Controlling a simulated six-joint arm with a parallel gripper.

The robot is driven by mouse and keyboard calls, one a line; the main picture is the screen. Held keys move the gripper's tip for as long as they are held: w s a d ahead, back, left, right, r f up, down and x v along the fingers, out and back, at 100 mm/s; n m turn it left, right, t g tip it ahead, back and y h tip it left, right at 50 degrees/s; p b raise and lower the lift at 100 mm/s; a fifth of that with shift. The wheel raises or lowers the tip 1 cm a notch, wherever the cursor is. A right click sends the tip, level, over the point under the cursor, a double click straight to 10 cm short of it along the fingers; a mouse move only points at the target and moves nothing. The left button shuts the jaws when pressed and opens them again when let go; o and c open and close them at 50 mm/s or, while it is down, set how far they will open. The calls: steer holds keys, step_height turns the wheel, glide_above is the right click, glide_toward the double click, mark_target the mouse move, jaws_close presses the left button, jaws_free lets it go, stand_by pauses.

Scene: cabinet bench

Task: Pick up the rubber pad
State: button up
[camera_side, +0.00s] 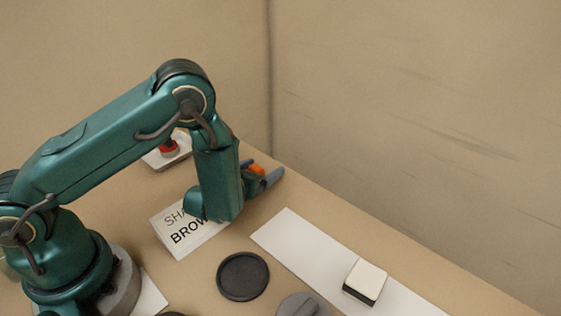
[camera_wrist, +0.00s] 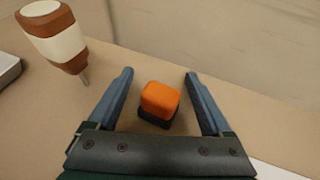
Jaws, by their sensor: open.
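An orange block (camera_wrist: 160,99) with rounded edges sits on a dark base (camera_wrist: 155,118) on the bench. In the wrist view both are between the spread blue-grey fingers of my gripper (camera_wrist: 159,74), with a gap on each side. In the side view the orange block (camera_side: 257,169) shows beside my gripper (camera_side: 270,180), partly hidden by it. My gripper is open and holds nothing. A flat black round disc (camera_side: 243,277) lies on the bench in the side view. I cannot tell whether the disc or the dark base is the rubber pad.
A brown and cream handled tool (camera_wrist: 55,35) lies beyond my left finger. A white-topped dark block (camera_side: 365,281) sits on a white strip (camera_side: 300,248). A lettered card (camera_side: 185,238), a red button (camera_side: 168,148) and a grey round part (camera_side: 303,306) are nearby. A wall bounds the bench.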

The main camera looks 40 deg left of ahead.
steer(key=shift+w+a, duration=0.1)
steer(key=shift+w, duration=0.15)
jaws_close()
